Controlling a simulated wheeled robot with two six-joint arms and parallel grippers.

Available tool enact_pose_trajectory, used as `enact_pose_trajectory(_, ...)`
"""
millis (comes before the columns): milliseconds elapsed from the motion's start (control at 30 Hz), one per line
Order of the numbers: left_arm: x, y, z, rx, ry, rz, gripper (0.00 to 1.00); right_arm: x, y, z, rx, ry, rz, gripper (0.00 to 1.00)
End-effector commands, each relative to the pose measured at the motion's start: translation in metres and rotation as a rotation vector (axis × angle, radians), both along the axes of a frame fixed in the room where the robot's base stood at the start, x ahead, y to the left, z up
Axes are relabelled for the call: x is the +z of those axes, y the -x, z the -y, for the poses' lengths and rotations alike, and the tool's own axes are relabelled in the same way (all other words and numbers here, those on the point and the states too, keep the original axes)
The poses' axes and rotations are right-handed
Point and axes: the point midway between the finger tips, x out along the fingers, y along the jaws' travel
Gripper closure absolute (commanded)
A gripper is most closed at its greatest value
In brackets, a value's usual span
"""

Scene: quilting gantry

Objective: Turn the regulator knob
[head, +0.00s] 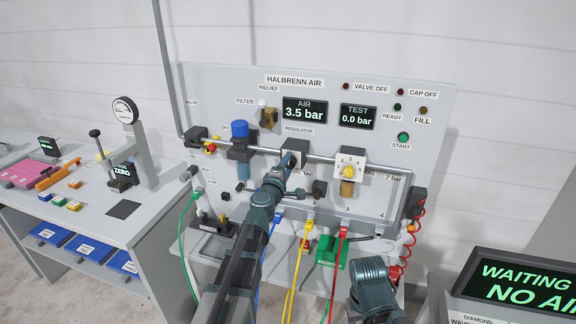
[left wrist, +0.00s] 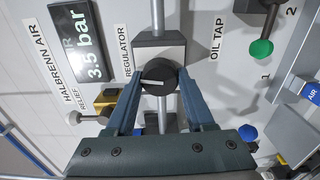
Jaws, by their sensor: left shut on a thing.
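The regulator (head: 296,146) is a grey block on the pipe of the upright air panel, under the AIR display (head: 305,112), which reads 3.5 bar. In the left wrist view its round black knob (left wrist: 159,80) with a pale pointer line faces me. My left gripper (head: 288,162) reaches up to it in the head view and hides the knob there. In the left wrist view the left gripper (left wrist: 159,88) has one blue finger on each side of the knob and is shut on it. My right gripper is not visible; part of my right arm shows at lower right.
A blue-topped filter (head: 239,142) stands left of the regulator and a white block with a yellow knob (head: 350,170) right of it. The TEST display (head: 357,117) reads 0.0 bar. Coloured hoses hang below. A screen (head: 520,285) at lower right shows WAITING and NO AI.

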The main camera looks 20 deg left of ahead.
Motion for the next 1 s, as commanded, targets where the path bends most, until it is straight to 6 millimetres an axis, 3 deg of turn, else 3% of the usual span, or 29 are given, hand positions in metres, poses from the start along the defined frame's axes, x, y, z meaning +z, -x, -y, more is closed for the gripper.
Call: enact_pose_trajectory(1000, -0.0021, 0.002, 0.0009, 0.0, 0.91, -0.031, 1.0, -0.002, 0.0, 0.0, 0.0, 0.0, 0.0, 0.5)
